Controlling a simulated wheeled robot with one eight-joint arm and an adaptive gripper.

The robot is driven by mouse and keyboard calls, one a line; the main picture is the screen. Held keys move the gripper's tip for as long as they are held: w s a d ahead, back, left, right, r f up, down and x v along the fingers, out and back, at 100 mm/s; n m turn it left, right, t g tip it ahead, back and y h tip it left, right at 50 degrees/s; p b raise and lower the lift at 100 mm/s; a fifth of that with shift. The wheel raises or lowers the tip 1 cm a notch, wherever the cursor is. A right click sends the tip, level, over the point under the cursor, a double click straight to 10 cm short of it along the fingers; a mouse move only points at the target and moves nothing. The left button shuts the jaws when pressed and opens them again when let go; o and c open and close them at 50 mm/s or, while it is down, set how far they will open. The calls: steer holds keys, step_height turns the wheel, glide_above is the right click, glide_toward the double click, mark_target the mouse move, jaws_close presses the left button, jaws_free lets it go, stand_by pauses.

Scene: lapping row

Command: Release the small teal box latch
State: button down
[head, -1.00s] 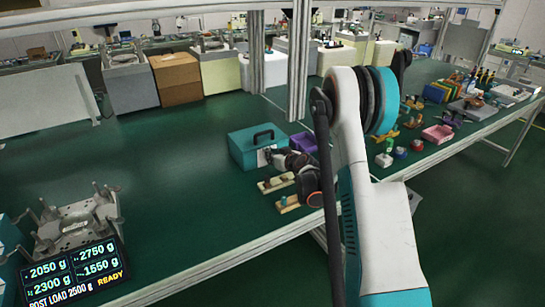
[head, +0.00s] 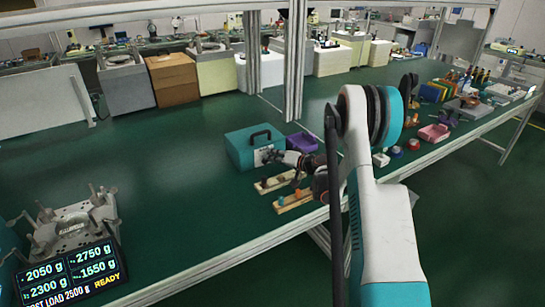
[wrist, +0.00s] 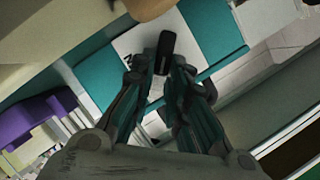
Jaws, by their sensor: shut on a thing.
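The small teal box (head: 246,152) stands on the green bench, with a dark handle on its lid. Its front carries a pale plate, which fills the middle of the wrist view (wrist: 135,42). A dark latch piece (wrist: 166,42) sticks out over this plate. My gripper (wrist: 160,68) is shut on the dark latch piece, with one finger on each side of it. In the head view my gripper (head: 273,156) is at the front of the box. The fingers hide the lower end of the latch, and I cannot tell whether it is released.
A purple bin (head: 302,142) stands just right of the box. Two wooden strips with knobs (head: 294,201) lie in front of it, below my wrist. A metal fixture (head: 75,228) stands at left. The bench left of the box is clear.

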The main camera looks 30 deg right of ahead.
steer(key=shift+d+f+m+t+y, duration=0.2)
steer(key=shift+m+y, duration=0.15)
steer(key=shift+m, duration=0.2)
steer(key=shift+d+f+m+t+y, duration=0.15)
steer(key=shift+m+y, duration=0.2)
steer(key=shift+m, duration=0.2)
steer(key=shift+a, duration=0.1)
steer(key=c, duration=1.6)
jaws_free()
steer(key=shift+o, duration=0.2)
step_height(320, 180, up, 10)
